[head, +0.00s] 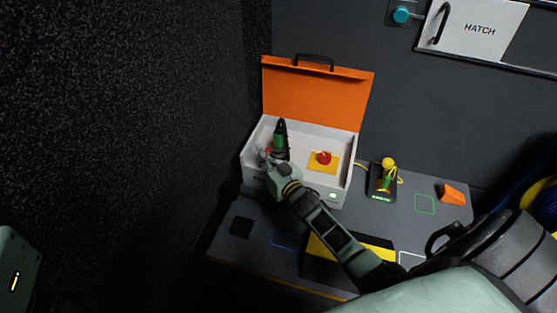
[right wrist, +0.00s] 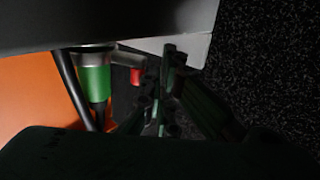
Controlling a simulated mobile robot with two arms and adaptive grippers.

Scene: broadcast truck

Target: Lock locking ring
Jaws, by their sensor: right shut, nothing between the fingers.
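A black connector with a green band (head: 280,142) stands upright inside the white, open case, at its left part. In the right wrist view the green band (right wrist: 94,80) has a grey collar next to it, and a grey arm reaches from there to a red tab (right wrist: 136,76). I cannot tell for sure which part is the locking ring. My right gripper (head: 265,157) is over the case's front left, beside the connector. Its fingers (right wrist: 170,60) are shut and empty, close to the red tab. My left gripper is out of view.
The case has a raised orange lid (head: 312,98) behind and a red button on a yellow plate (head: 323,158) to the right. A yellow-green device (head: 386,178) and an orange wedge (head: 453,194) stand farther right on the grey bench (head: 230,243). A dark wall is close on the left.

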